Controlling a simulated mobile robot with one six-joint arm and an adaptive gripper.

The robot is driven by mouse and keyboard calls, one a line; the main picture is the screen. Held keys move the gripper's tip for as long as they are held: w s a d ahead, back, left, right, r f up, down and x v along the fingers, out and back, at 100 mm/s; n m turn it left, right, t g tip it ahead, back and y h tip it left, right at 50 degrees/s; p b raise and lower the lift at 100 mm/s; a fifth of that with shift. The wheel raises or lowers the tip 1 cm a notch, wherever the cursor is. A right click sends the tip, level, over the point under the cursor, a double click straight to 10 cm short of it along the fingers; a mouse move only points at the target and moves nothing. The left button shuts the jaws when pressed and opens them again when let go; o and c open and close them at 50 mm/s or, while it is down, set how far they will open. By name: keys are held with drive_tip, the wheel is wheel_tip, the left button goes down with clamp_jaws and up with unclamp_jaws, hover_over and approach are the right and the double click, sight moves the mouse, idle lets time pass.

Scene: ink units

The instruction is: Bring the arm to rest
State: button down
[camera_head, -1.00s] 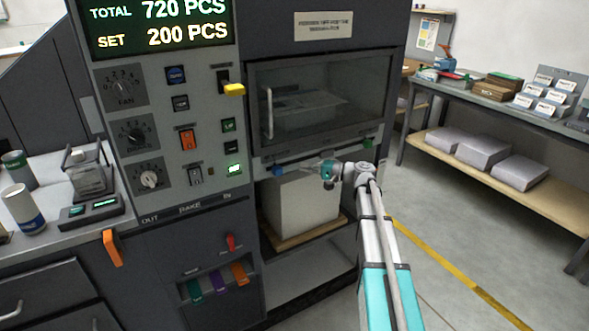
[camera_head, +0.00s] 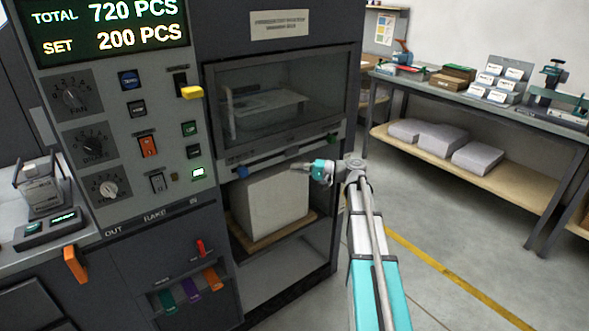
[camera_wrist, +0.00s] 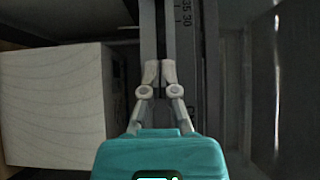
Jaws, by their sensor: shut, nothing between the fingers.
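My gripper (camera_head: 297,165) is at the end of my extended arm, in front of the dark machine. It points left, just below the machine's window and near the top of the white block in the lower bay. In the wrist view my gripper (camera_wrist: 159,72) has its two grey fingers close together with nothing between them. A grey rail with a printed scale (camera_wrist: 186,30) runs behind the fingertips. Whether the fingers touch anything cannot be told.
The machine's window (camera_head: 280,95) is closed. A white block (camera_head: 268,207) sits on a wooden board in the open bay. The control panel (camera_head: 130,140) with knobs and switches is at left. A workbench (camera_head: 480,105) stands at the right. The floor beside my arm is clear.

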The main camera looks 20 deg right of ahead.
drive_tip(key=s+a+f+n+g+h, duration=0.3)
drive_tip(key=s+a+f+g+h, duration=0.35)
drive_tip(key=s+a+f, duration=0.5)
drive_tip(key=s+f+n+g+h, duration=0.1)
drive_tip(key=s+f+h, duration=0.35)
drive_tip(key=s, duration=0.25)
drive_tip(key=s+f+n+g+h, duration=0.1)
drive_tip(key=s+f+h, duration=0.2)
drive_tip(key=s+h, duration=0.3)
wheel_tip(320, 180, up, 17)
drive_tip(key=y+p, duration=0.1)
drive_tip(key=p, duration=1.5)
drive_tip(key=shift+s, duration=0.25)
